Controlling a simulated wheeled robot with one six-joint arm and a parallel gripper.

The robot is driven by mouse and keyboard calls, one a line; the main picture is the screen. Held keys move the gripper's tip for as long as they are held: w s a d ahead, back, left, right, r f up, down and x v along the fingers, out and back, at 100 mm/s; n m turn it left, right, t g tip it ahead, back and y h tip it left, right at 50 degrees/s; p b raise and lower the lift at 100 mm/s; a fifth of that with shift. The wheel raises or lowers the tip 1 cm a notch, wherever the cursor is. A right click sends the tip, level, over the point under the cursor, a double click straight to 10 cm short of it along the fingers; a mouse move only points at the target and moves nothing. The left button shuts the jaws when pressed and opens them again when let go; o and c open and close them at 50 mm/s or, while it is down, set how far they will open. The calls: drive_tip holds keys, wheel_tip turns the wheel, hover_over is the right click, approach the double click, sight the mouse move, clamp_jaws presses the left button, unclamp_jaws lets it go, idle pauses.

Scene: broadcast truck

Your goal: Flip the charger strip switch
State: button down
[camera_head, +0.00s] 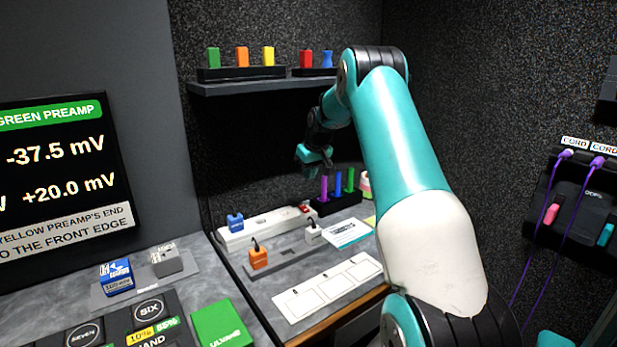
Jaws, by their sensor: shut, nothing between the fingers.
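A long white power strip (262,226) lies on the grey counter at the back, below the shelf. A small red switch (306,209) shows at its right end; which way it is tipped is too small to tell. A blue plug block (235,221) sits at the strip's left end. My gripper (303,173) is shut and empty. In the picture it hangs above the strip's right end, apart from the red switch. My arm comes in from the right and hides part of the counter.
Purple, blue and green sticks (337,184) stand in a black holder just right of the switch. In front are an orange block (259,258), a white plug (313,233) and a white three-square card (328,289). A shelf (260,85) with coloured pieces hangs above.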

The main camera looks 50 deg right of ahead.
sight(302, 206)
drive_tip(key=x, duration=0.3)
drive_tip(key=p+x, duration=0.1)
drive_tip(key=x, duration=0.7)
drive_tip(key=shift+s+a+f, duration=0.15)
drive_tip(key=shift+s+f, duration=0.05)
drive_tip(key=shift+f, duration=0.15)
